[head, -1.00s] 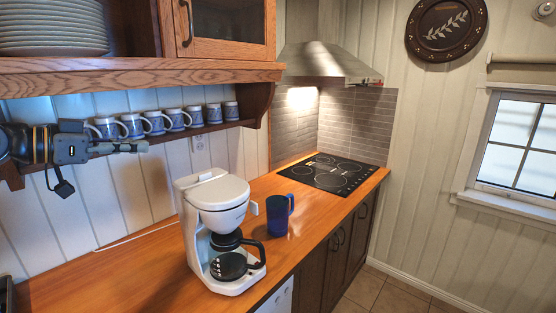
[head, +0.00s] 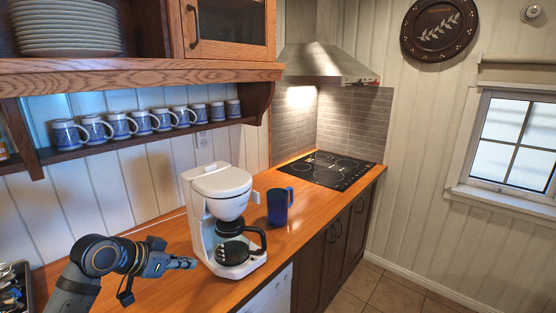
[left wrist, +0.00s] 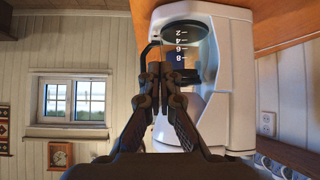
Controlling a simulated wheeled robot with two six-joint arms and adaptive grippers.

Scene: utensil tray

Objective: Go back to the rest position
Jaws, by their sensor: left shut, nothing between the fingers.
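My left gripper (head: 184,263) is shut and empty. In the head view it is low over the counter, just left of the white coffee maker's base, pointing right. My right gripper is not in view.
A blue mug (head: 279,207) stands on the wooden counter (head: 180,235) right of the coffee maker. Several patterned mugs (head: 143,123) line the shelf above. A utensil tray (head: 25,270) is at the lower left. A cooktop (head: 335,170) is at the far end.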

